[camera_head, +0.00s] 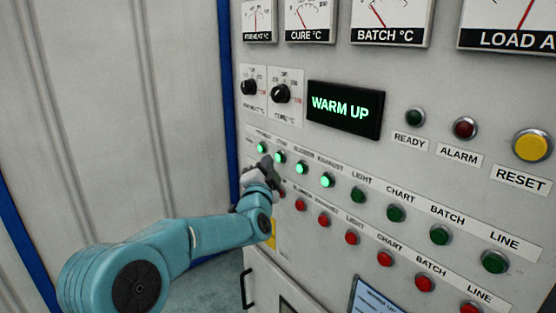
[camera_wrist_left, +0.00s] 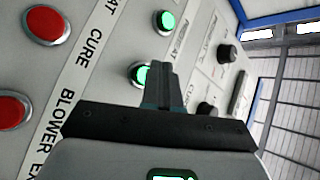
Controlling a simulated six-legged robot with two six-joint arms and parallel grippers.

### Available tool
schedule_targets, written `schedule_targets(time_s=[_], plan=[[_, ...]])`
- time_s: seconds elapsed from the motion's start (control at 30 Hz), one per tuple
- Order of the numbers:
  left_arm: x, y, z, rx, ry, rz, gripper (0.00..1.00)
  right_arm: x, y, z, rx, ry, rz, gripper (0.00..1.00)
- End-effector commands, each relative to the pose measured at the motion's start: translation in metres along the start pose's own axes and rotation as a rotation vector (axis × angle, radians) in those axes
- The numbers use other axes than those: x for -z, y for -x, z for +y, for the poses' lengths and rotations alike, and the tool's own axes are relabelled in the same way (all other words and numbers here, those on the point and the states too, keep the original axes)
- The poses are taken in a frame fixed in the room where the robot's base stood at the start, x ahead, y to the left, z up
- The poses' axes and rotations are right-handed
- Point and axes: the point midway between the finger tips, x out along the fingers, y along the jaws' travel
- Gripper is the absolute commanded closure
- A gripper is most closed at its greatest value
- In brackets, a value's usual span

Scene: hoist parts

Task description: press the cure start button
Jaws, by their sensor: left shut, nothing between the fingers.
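The green cure start button (camera_head: 280,157) is lit, second from the left in the upper button row on the grey panel. In the left wrist view the same button (camera_wrist_left: 140,75) glows green, partly hidden behind the fingertips. My left gripper (camera_head: 267,163) is shut and empty, its tips at the cure button in the head view. In the wrist view the shut fingers (camera_wrist_left: 166,68) overlap the button's right side; I cannot tell whether they touch it. My right gripper is not in view.
A lit green button (camera_head: 262,148) is to the left, and lit blower (camera_head: 301,168) and exhaust (camera_head: 327,180) buttons are to the right. Red buttons (camera_head: 351,237) run below. The display (camera_head: 345,108) reads WARM UP. Black knobs (camera_head: 280,94) are above. A yellow reset button (camera_head: 532,145) is far right.

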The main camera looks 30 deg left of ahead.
Motion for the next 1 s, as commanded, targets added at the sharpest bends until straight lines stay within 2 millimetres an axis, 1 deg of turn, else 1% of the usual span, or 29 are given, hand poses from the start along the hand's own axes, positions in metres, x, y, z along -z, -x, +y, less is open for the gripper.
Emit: schedule_targets(time_s=[0.07,0.17,0.53,0.7,1.0], plan=[[0.000,0.000,0.000,0.000,0.000,0.000,1.00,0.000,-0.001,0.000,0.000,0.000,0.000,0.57],[-0.004,0.004,-0.001,0.001,0.000,0.000,1.00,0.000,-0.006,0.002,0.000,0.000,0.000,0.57],[-0.023,0.030,-0.019,0.002,0.001,-0.001,1.00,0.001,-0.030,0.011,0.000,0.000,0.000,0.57],[-0.026,0.035,-0.025,0.000,0.000,0.000,1.00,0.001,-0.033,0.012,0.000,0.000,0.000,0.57],[-0.025,0.035,-0.025,0.000,0.000,0.000,1.00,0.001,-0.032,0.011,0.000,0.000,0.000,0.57]])
